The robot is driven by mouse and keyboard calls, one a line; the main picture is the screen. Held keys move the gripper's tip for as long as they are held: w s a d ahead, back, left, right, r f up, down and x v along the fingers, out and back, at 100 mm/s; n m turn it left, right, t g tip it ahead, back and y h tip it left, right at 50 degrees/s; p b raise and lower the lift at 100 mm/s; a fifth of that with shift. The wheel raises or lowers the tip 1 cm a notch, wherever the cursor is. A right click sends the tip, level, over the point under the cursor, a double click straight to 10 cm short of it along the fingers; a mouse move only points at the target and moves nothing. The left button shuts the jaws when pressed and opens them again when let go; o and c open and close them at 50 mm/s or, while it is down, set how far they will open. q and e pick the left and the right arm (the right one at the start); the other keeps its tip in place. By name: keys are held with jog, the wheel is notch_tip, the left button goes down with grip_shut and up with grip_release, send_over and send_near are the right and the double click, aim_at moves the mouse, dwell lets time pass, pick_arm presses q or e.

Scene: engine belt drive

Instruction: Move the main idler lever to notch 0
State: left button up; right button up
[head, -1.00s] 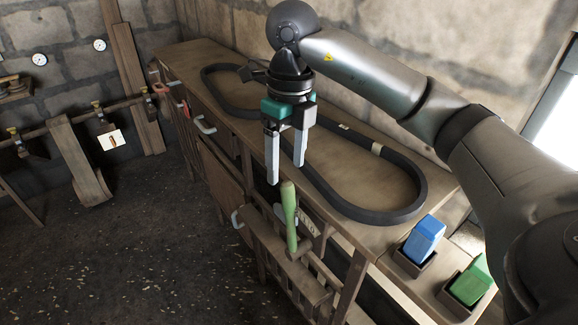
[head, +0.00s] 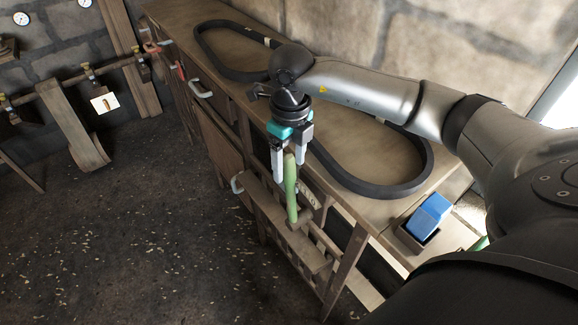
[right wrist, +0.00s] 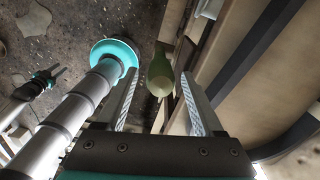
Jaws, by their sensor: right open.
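The lever with a green handle (head: 291,190) stands nearly upright at the front of the wooden bench, above a slotted wooden frame (head: 290,245). I take it for the main idler lever. My right gripper (head: 285,176) is open and points down at the handle's upper end. In the right wrist view, the green handle's rounded top (right wrist: 159,77) shows between the two fingers, with a gap on each side. The notch the lever sits in cannot be read. My left gripper does not show in the head view.
A black belt (head: 370,188) lies in a long loop on the bench top (head: 400,160). A blue block (head: 428,214) sits in a holder at the bench's right end. A pale label plate (head: 310,192) is beside the lever. Curved handles (head: 201,89) stick out along the bench front.

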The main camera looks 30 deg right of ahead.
jog(key=shift+f, duration=1.2)
grip_shut()
jog(key=shift+w+r, duration=0.1)
dwell(0.5)
